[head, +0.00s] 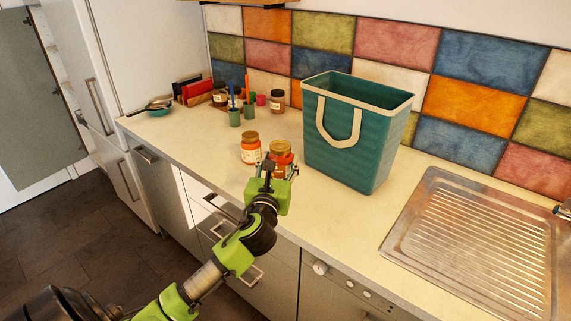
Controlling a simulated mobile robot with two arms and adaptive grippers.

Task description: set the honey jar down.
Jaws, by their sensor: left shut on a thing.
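The honey jar (281,148), with a brownish-gold lid and orange-red body, is at my left gripper (278,172) near the counter's front edge. My left gripper is shut on it, and the fingers and wrist hide its lower part. I cannot tell whether its base touches the counter (330,215). A similar orange jar (251,153) with a pale label stands upright just left of it. My right gripper is not in view.
A teal basket (352,140) with a cream handle stands close on the right. A metal sink drainer (470,240) lies farther right. Green cups (235,117), a dark-lidded jar (277,102), books (195,90) and a pan (158,103) stand behind left. The counter's left front is clear.

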